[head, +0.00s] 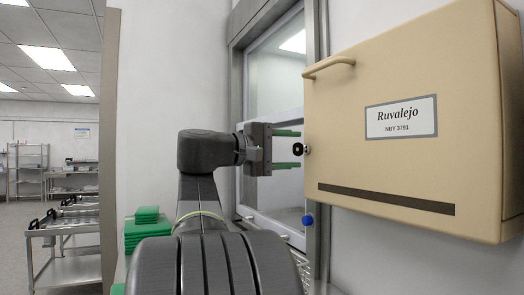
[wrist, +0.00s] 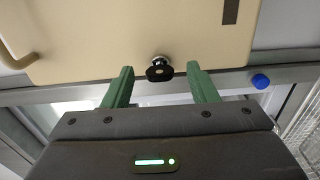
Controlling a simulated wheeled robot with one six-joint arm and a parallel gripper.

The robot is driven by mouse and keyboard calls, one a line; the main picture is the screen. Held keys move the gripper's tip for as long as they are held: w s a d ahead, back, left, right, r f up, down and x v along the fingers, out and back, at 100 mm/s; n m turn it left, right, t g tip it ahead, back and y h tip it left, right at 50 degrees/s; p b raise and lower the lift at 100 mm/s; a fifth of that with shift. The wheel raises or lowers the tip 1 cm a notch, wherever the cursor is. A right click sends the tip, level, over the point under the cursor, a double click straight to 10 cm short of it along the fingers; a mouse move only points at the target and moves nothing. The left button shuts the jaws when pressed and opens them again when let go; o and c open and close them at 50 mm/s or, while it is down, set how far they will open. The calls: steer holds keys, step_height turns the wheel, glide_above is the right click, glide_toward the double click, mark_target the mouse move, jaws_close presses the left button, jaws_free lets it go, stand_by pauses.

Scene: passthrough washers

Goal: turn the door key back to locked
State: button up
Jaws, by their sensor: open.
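The door key (head: 298,149) has a black bow and sits in a silver lock at the left edge of a beige cabinet (head: 380,120). In the wrist view the key (wrist: 159,72) lies between and just ahead of the fingertips, apart from both. Its bow looks wide across the picture there. My gripper (head: 298,149) has green fingers, one above and one below the key in the head view. In the wrist view my gripper (wrist: 160,69) is open and empty. I cannot tell whether the key stands at locked.
The cabinet has a handle (head: 328,66), a label (head: 401,117) and a dark strip (head: 385,199). A blue knob (head: 308,220) is below the key. A framed window (head: 273,110) is behind my gripper. Green folded cloths (head: 147,227) and a cart (head: 65,245) are left.

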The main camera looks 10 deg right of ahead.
steer(key=v, duration=1.3)
steer(key=shift+b, duration=0.4)
steer(key=shift+d, duration=0.1)
steer(key=p+x, duration=0.1)
steer(key=x, duration=1.3)
